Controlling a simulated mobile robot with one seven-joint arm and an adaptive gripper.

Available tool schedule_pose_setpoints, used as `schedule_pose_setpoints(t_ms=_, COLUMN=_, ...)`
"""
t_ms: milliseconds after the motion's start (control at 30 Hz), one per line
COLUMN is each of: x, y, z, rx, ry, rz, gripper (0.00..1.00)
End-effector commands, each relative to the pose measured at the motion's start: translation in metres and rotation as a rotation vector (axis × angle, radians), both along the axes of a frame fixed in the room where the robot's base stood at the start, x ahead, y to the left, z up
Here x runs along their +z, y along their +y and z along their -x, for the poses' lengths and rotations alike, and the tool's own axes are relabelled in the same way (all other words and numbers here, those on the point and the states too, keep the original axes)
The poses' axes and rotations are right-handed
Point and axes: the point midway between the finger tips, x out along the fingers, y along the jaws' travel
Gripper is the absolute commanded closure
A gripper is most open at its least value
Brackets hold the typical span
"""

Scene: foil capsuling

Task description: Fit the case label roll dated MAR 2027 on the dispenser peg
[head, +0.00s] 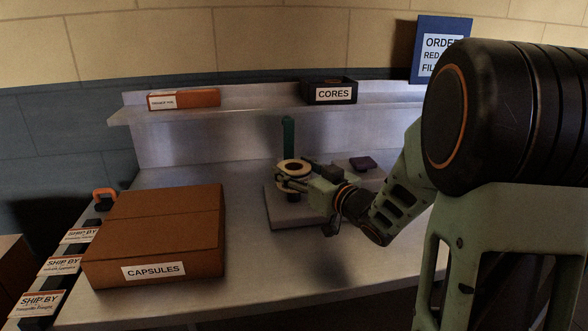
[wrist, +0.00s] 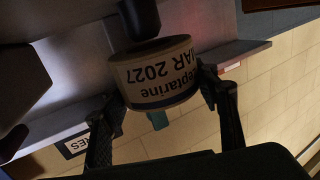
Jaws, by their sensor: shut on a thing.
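The case label roll (wrist: 157,76), cream with dark print ending in "MAR 2027", appears upside down in the wrist view. My gripper (head: 293,181) is shut on it; one finger shows at each side of the roll in the wrist view (wrist: 163,112). In the head view the roll (head: 293,165) is held level above a grey base plate (head: 290,217), in front of a green post (head: 288,133). A dark cylinder (wrist: 140,18), probably the peg, meets the roll's underside in the wrist view. I cannot tell whether it enters the core.
A brown CAPSULES box (head: 155,235) stands left on the bench. SHIP BY labels (head: 60,265) line the left edge. A CORES bin (head: 330,91) and an orange box (head: 184,99) sit on the shelf. A dark object (head: 362,163) lies right of the base plate.

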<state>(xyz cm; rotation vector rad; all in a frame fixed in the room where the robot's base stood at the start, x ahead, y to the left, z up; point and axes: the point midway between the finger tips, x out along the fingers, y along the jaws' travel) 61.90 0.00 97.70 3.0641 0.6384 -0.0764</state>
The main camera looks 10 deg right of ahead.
Motion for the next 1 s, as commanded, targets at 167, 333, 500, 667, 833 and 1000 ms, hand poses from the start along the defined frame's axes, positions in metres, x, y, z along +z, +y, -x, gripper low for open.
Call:
schedule_pose_setpoints(t_ms=167, x=0.001, y=0.000, z=0.000, rx=0.000, ry=-0.002, rz=-0.001, gripper=0.73)
schedule_pose_setpoints(t_ms=333, x=0.001, y=0.000, z=0.000, rx=0.000, ry=-0.002, rz=-0.001, gripper=0.73)
schedule_pose_setpoints(t_ms=500, x=0.001, y=0.000, z=0.000, rx=0.000, ry=-0.002, rz=-0.001, gripper=0.73)
schedule_pose_setpoints(t_ms=667, x=-0.002, y=0.000, z=0.000, rx=0.000, ry=-0.001, rz=0.000, gripper=0.73)
schedule_pose_setpoints(t_ms=833, x=-0.006, y=0.000, z=0.000, rx=0.000, ry=-0.001, rz=0.000, gripper=0.73)
schedule_pose_setpoints(t_ms=1000, x=-0.010, y=0.000, z=0.000, rx=0.000, ry=-0.001, rz=0.000, gripper=0.73)
